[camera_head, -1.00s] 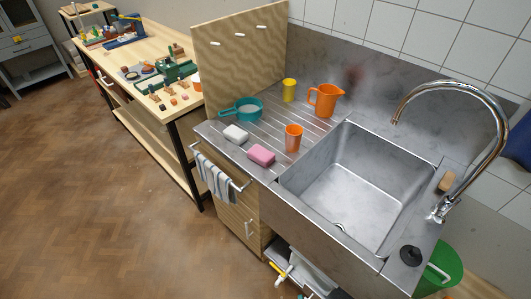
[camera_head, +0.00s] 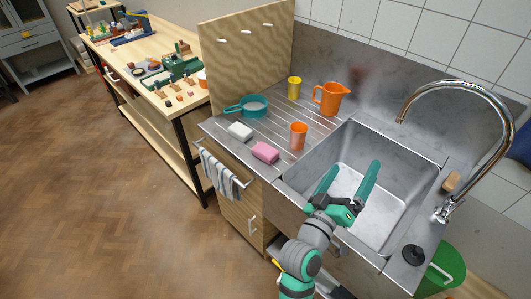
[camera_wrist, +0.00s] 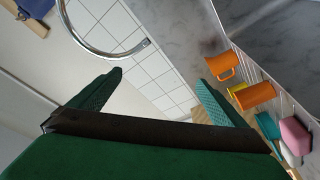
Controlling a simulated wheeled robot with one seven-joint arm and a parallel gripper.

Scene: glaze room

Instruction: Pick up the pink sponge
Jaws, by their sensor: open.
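The pink sponge (camera_head: 265,152) lies on the ribbed metal drainboard (camera_head: 277,125), near its front edge. A white block (camera_head: 240,131) lies to its left and an orange cup (camera_head: 298,135) stands to its right. My gripper (camera_head: 351,174) is open and empty over the front part of the sink, to the right of the sponge and apart from it. In the wrist view the sponge (camera_wrist: 294,135) shows at the right edge, outside the spread fingers (camera_wrist: 160,85).
A teal pan (camera_head: 250,106), a yellow cup (camera_head: 294,88) and an orange jug (camera_head: 331,98) stand behind the sponge. The sink (camera_head: 385,175) and the curved tap (camera_head: 455,92) are to the right. A striped towel (camera_head: 219,173) hangs at the front.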

